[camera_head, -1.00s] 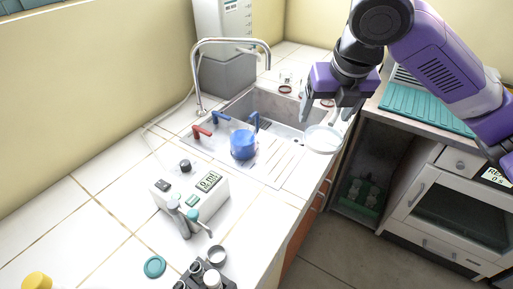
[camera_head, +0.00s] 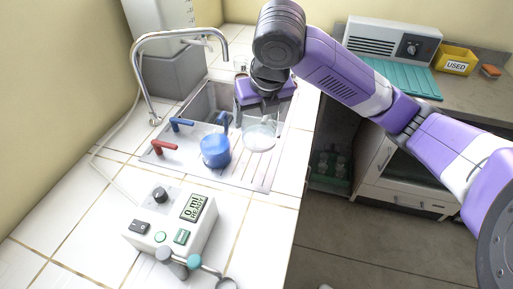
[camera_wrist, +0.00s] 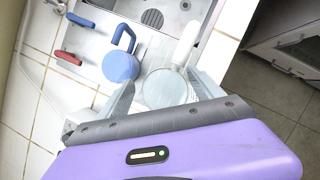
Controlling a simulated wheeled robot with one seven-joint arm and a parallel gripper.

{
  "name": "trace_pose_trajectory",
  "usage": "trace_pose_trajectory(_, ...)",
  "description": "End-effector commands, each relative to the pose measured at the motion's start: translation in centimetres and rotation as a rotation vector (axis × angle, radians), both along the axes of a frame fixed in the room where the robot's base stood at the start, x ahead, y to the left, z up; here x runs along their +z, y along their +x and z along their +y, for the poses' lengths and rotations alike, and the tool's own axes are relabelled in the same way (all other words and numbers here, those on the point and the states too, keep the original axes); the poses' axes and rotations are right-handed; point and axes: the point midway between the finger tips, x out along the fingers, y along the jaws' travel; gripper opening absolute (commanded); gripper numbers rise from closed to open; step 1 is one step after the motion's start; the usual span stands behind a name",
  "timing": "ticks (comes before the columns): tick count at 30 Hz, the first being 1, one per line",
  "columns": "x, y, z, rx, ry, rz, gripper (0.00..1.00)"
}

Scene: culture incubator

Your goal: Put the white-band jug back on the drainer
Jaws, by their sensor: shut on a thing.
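My gripper (camera_head: 262,112) points down and is shut on a clear jug (camera_head: 260,136) at the sink's right side. In the wrist view the clear jug (camera_wrist: 166,88) lies between the fingers, with a white handle (camera_wrist: 187,42) pointing away. A white band is hard to make out. The jug is over the right part of the steel drainer (camera_head: 245,174). I cannot tell whether it touches the surface. A blue jug (camera_head: 215,150) with a blue handle stands on the drainer just left of it; it also shows in the wrist view (camera_wrist: 120,66).
The sink basin (camera_head: 205,102) lies behind, with a curved tap (camera_head: 180,35) and red (camera_head: 164,147) and blue (camera_head: 181,124) levers at left. A white dosing unit (camera_head: 172,222) stands in front. The counter's right edge drops to the floor (camera_head: 345,240). The drainer's front strip is clear.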

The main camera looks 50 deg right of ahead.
Motion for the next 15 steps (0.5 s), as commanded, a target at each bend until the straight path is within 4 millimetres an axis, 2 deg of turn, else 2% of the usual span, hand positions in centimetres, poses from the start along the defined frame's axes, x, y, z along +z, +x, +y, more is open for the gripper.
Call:
trace_pose_trajectory(1,-1.3,-0.1,0.0,-0.002,0.002,0.003,0.12)
trace_pose_trajectory(6,-4.7,-0.1,0.0,-0.001,0.001,0.003,0.12)
trace_pose_trajectory(9,-5.8,0.0,0.0,-0.001,0.000,0.001,0.12)
trace_pose_trajectory(15,-6.9,0.0,0.0,0.000,0.000,0.001,0.12)
